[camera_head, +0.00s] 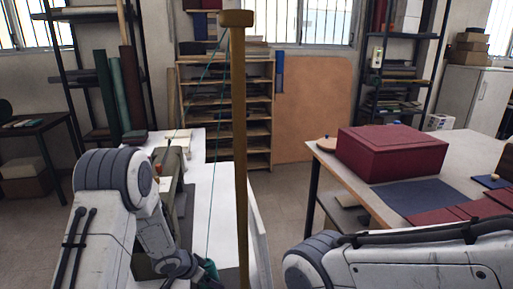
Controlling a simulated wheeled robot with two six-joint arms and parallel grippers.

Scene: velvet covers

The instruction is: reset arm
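My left arm comes in from the lower left and bends down toward the white table. The dark end of my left arm (180,266) is low in the view, left of a wooden post. I cannot make out its fingers or whether they are apart. A small teal thing (209,268) shows right beside it; I cannot tell whether they touch. My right arm lies across the lower right corner, and its gripper is out of view.
The tall wooden post (239,150) stands in front of me, with a thin teal line hanging from its top. A white table (212,180) lies behind it. At right, another table (358,190) bears a dark red box (391,152), a blue sheet (418,196) and red panels (482,208).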

